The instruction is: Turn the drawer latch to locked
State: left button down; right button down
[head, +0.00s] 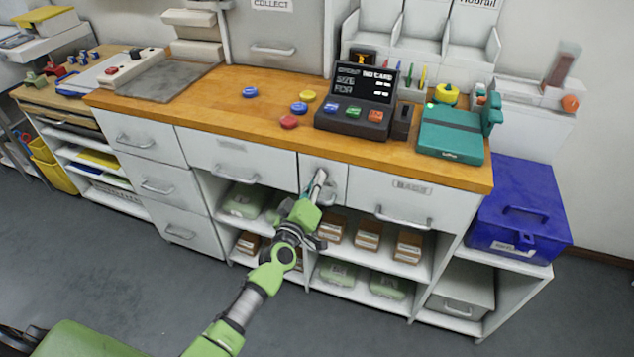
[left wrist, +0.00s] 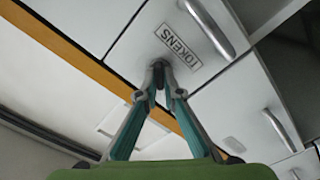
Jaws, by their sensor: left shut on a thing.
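The narrow white drawer (head: 336,172) sits under the wooden counter, between two wider drawers. In the left wrist view its front (left wrist: 135,48) bears a TOKENS label (left wrist: 180,54) and a metal bar handle (left wrist: 207,28). My left gripper (head: 318,179) reaches up to this front from below. In the left wrist view its fingertips (left wrist: 159,72) are closed on the small dark drawer latch (left wrist: 158,65) beside the label. The fingers hide most of the latch, so I cannot tell its turn position. My right gripper is out of view.
The wooden counter (head: 238,91) carries a dark terminal (head: 355,101), a teal device (head: 450,135) and several coloured tokens. Open shelves below hold brown boxes (head: 368,236) and green packs (head: 338,272). A blue case (head: 520,212) stands at the right. The grey floor in front is clear.

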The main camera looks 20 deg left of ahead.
pick_arm(q)
jog(key=n+b, duration=0.1)
jog(key=n, duration=0.4)
jog(key=shift+f, duration=0.15)
jog(key=shift+n+b, duration=0.4)
jog(key=shift+n, duration=1.2)
jog(key=c, duration=2.2)
grip_release()
jog(key=s, duration=1.2)
jog(key=shift+a, duration=0.25)
